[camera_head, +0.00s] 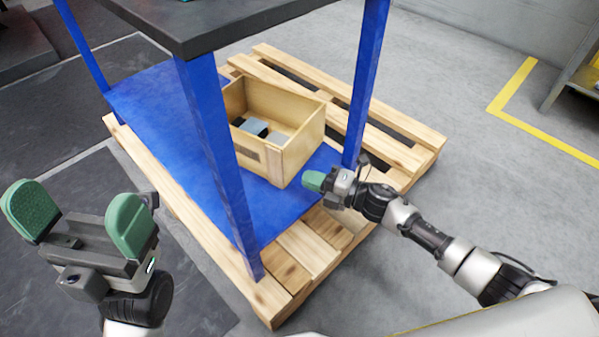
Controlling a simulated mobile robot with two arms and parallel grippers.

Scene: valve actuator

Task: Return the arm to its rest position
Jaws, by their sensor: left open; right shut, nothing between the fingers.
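My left gripper (80,218) is at the lower left, its two green fingertips wide apart with nothing between them. It is apart from the pallet and the blue table. My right gripper (315,181) is near the middle, its green fingertips closed and empty. It appears close to the front right blue leg and to the right of the wooden box (287,161). My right arm (432,238) stretches from the lower right corner towards the middle.
A table with a dark top (205,27) and blue legs (216,150) has a blue lower shelf (150,105) holding the box, with dark and grey pieces inside. It stands on a wooden pallet (290,283). Grey floor (470,190) is open at right, with a yellow line (545,146).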

